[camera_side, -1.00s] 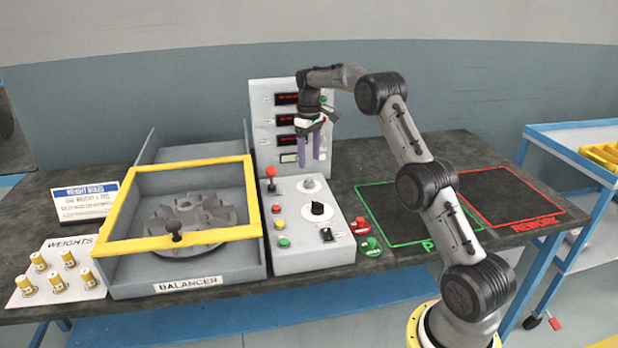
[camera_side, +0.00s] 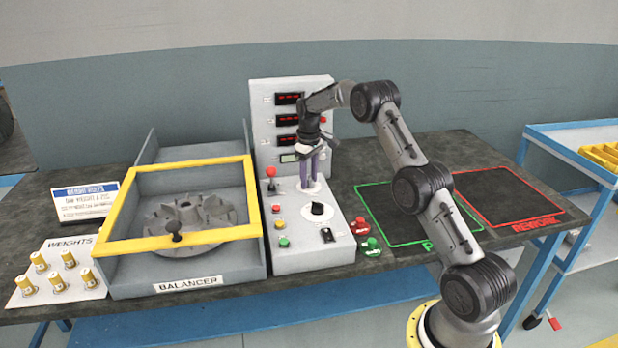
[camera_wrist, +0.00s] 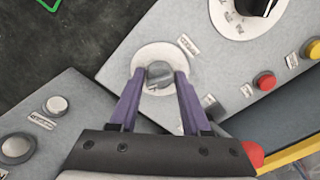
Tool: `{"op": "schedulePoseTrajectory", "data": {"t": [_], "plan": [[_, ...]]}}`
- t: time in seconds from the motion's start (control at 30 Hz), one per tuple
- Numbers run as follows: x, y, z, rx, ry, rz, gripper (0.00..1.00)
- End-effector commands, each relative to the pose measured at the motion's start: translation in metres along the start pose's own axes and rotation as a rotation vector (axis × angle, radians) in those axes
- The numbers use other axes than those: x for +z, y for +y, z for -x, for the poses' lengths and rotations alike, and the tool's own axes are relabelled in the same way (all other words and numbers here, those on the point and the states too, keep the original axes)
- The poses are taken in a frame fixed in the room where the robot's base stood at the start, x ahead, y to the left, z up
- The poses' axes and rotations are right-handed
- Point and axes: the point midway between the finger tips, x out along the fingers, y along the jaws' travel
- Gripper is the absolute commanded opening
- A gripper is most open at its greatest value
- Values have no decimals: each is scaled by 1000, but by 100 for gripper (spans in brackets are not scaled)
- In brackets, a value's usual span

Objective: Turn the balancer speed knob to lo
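A small grey knob on a pale round disc sits at the upper part of the balancer's control panel (camera_side: 290,240). In the wrist view the grey knob (camera_wrist: 160,73) lies between the two purple fingertips of my gripper (camera_wrist: 160,78). The fingers look open, with a small gap showing on each side of the knob. In the side view my gripper (camera_side: 311,187) points down at the disc, and its fingers hide most of the knob. The small labels around the disc are too small to read. A black dial (camera_side: 317,209) with a numbered face sits just in front.
A red-topped lever (camera_side: 271,172) and several coloured buttons line the panel's left side. A black switch (camera_side: 326,235) is near the front. The display cabinet (camera_side: 262,127) stands right behind my gripper. The yellow-framed balancer (camera_side: 108,215) is at left; green and red buttons (camera_side: 371,247) are at right.

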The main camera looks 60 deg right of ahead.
Motion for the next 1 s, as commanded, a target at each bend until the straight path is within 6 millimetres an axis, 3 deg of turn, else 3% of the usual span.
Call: {"op": "schedulePoseTrajectory", "data": {"t": [0.03,0.23,0.67,1.0], "plan": [[0,0,0,0,0,0,36],[0,0,0,0,0,0,0],[0,0,1,0,1,60,0],[0,0,1,0,1,310,0]]}}
